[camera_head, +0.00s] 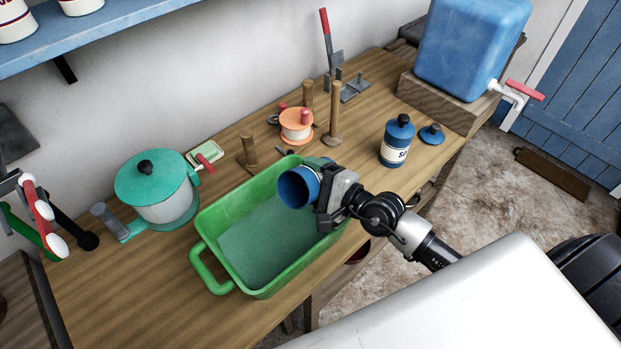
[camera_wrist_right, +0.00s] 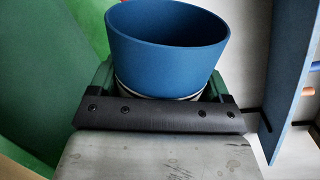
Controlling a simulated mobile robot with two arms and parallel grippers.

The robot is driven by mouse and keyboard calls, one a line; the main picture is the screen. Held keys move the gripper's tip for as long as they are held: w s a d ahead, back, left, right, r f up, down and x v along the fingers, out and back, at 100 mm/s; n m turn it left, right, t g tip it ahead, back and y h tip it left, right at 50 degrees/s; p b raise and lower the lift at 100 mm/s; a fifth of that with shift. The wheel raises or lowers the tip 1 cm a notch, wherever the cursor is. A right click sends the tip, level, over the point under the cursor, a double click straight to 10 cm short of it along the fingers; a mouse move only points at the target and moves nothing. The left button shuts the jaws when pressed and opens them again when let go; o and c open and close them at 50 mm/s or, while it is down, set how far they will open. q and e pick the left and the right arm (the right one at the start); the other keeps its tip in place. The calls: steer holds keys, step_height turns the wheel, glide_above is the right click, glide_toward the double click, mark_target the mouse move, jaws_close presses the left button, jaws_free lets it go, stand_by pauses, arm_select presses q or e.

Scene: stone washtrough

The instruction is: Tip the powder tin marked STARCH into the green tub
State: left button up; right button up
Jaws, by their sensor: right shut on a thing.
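My right gripper (camera_head: 325,196) is shut on a blue tin (camera_head: 297,187) and holds it over the right end of the green tub (camera_head: 203,232). The tin is tilted, its open mouth facing left and down toward the tub. Its marking is hidden. In the right wrist view the open blue tin (camera_wrist_right: 180,40) sits between the fingers, with a pale band at its lower part. No powder shows falling. The tub floor looks flat and green. My left gripper is not in view.
A second blue tin (camera_head: 396,142) with a partly readable label stands at the right beside a loose blue lid (camera_head: 431,134). A teal-lidded pot (camera_head: 160,190) stands left of the tub. Wooden posts and an orange spool (camera_head: 296,124) stand behind; a blue water container (camera_head: 470,48) is back right.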

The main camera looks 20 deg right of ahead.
stand_by(0.3)
steer(key=shift+a+f+n+h, duration=0.1)
steer(key=shift+f+n+h, duration=0.25)
steer(key=shift+n, duration=0.45)
steer(key=shift+s+a+f+n, duration=0.2)
steer(key=shift+f+n, duration=0.35)
steer(key=shift+n, duration=0.35)
steer(key=shift+r, duration=0.1)
steer(key=shift+a+r+n+h+p, duration=0.1)
steer(key=shift+r+n+h+p, duration=0.25)
steer(key=shift+p, duration=0.3)
steer(key=shift+s+a+n+t, duration=0.15)
steer(key=shift+n+t, duration=0.15)
steer(key=shift+n, duration=0.25)
